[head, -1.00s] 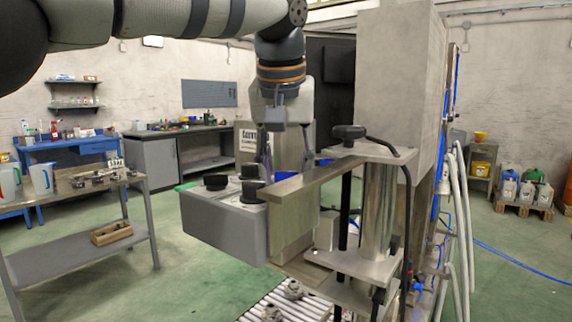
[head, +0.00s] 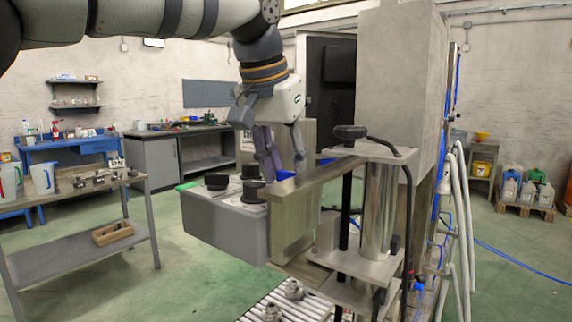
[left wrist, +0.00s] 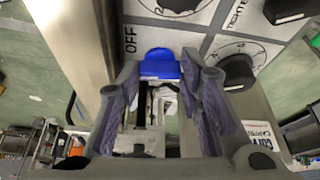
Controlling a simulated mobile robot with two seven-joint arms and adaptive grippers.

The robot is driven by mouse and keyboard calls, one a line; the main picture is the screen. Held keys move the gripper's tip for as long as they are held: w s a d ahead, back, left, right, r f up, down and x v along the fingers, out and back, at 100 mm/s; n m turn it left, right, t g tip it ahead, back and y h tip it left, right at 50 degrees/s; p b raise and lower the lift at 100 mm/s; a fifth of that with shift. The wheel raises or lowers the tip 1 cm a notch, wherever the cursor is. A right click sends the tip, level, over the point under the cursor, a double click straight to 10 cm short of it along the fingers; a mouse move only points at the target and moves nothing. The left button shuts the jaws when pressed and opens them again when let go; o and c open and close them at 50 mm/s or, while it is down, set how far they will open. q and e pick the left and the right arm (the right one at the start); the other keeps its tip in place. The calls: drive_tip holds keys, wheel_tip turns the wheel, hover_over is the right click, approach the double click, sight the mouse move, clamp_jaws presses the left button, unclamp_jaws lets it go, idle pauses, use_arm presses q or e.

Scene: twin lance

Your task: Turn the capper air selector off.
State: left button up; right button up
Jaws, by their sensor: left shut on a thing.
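The capper air selector shows as a blue handle (left wrist: 160,65) in the left wrist view, beside the printed word OFF on the control panel. In the head view a small blue part of it (head: 284,176) shows behind the metal bar. My left gripper (head: 288,172) comes down from above at the box's right end, its fingers tilted. In the left wrist view my left gripper (left wrist: 160,72) has one finger on each side of the blue handle and is shut on it. The handle's lower part is hidden, so its exact setting cannot be told. My right gripper is not in view.
The grey control box (head: 226,226) carries several black knobs (head: 216,181). A metal bar (head: 312,183) runs close in front of my fingers. A clamp column (head: 379,205) and tall grey cabinet (head: 400,75) stand to the right. A steel table (head: 75,183) stands at left.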

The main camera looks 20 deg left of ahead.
use_arm(q)
drive_tip(key=m, duration=0.2)
drive_tip(key=m+h, duration=0.1)
drive_tip(key=m, duration=0.1)
drive_tip(key=shift+w+a+g+h, duration=0.1)
drive_tip(key=shift+a+g+h, duration=0.1)
drive_tip(key=shift+g+h, duration=0.1)
drive_tip(key=shift+m+g+h, duration=0.4)
drive_tip(key=shift+m, duration=1.3)
drive_tip(key=o, duration=0.9)
drive_tip(key=v, duration=0.7)
drive_tip(key=shift+a+r, duration=0.15)
drive_tip(key=shift+r, duration=0.1)
